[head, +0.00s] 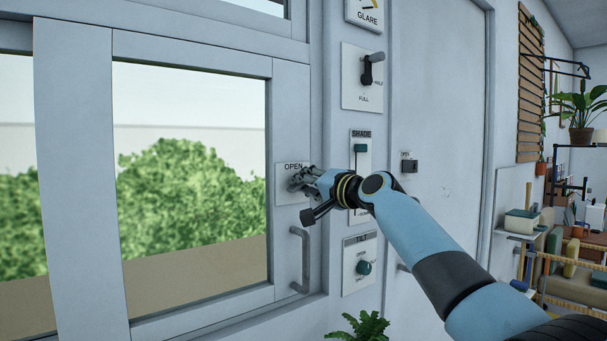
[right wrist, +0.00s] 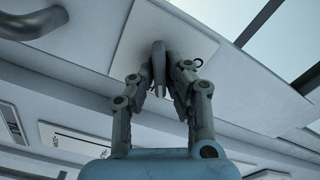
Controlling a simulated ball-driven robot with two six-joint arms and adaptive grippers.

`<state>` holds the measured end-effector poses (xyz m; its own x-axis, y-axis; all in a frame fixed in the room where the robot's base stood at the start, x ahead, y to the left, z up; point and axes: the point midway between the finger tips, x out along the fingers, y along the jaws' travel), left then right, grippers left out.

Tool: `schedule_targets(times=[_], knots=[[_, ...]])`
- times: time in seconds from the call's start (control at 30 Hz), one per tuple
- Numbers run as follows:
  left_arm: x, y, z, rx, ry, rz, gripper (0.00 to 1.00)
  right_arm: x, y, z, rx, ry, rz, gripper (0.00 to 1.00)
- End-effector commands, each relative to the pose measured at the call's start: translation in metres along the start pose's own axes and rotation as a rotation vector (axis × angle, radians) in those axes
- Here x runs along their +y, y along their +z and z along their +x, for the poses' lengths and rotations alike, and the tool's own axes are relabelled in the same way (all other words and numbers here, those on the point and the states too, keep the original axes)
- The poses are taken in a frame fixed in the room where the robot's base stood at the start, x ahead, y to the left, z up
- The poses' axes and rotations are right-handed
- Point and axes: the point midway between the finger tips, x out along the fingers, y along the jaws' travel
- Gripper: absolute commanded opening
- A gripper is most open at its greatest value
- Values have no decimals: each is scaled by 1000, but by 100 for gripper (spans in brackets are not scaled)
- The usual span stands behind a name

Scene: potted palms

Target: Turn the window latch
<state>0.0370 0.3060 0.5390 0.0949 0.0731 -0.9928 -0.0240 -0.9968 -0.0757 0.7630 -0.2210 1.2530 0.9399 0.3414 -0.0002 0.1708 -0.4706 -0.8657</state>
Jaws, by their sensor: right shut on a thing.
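The window latch has a pale plate marked OPEN (head: 286,168) on the right side of the window frame. In the right wrist view the plate (right wrist: 128,48) lies behind the fingers, and a short grey latch handle (right wrist: 158,54) stands between them. My right gripper (head: 301,181) is at the plate in the head view and hides the handle there. In the right wrist view its fingers (right wrist: 164,82) are shut on the handle from both sides. The handle's exact angle is hard to tell. My left gripper is not in view.
A grey pull handle (head: 304,262) is just below the latch. To the right are a SHADE slider (head: 361,150), a TILT knob panel (head: 358,262) and a lever panel (head: 354,95). A palm (head: 362,327) stands below. Shelves and furniture are far right.

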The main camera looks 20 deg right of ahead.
Motion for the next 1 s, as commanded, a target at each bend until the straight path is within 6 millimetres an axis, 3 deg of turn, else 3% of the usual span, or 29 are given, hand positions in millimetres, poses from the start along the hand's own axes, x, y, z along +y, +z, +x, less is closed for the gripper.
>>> schedule_targets(times=[0.5,1.0], knots=[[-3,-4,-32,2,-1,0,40,1,0,0,0,2,410,0],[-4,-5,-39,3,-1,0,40,4,1,0,0,1,539,0]])
